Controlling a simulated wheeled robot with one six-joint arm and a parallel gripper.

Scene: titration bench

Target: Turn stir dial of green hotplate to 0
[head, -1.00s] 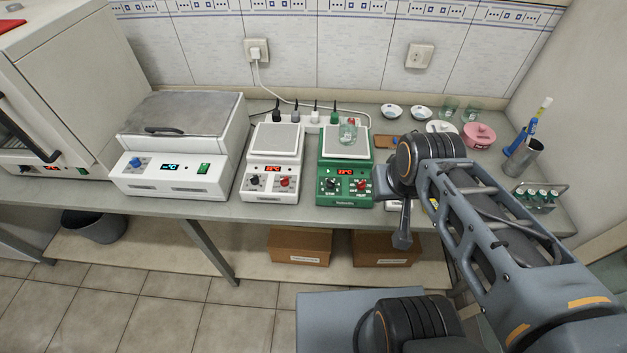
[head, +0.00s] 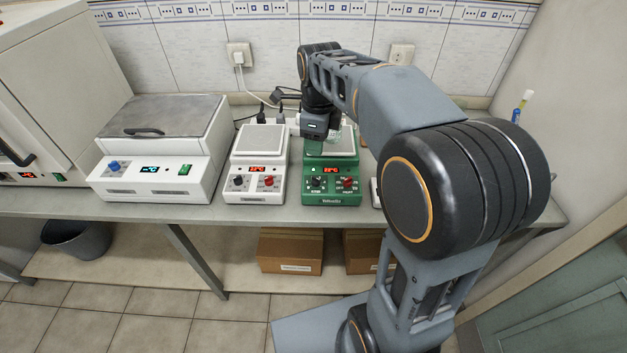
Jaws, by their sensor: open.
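The green hotplate (head: 331,193) stands on the bench right of the white hotplate. Its front panel has a black dial (head: 316,183) on the left, marked as stir by its place beside the red heat dial (head: 348,183), and a lit red display (head: 331,169). The black dial's exact setting is too small to read. My gripper (head: 316,130) is above the back left of the green hotplate's top, behind and above the dials, touching neither. It is open; its fingers are hard to make out. A glass beaker on the plate is mostly hidden behind my arm.
The white hotplate (head: 257,182) with its own dials stands close on the left, and a white bath (head: 160,165) further left. Plugs and cables lie behind the hotplates. My arm hides the right of the bench. The space in front of the panel is clear.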

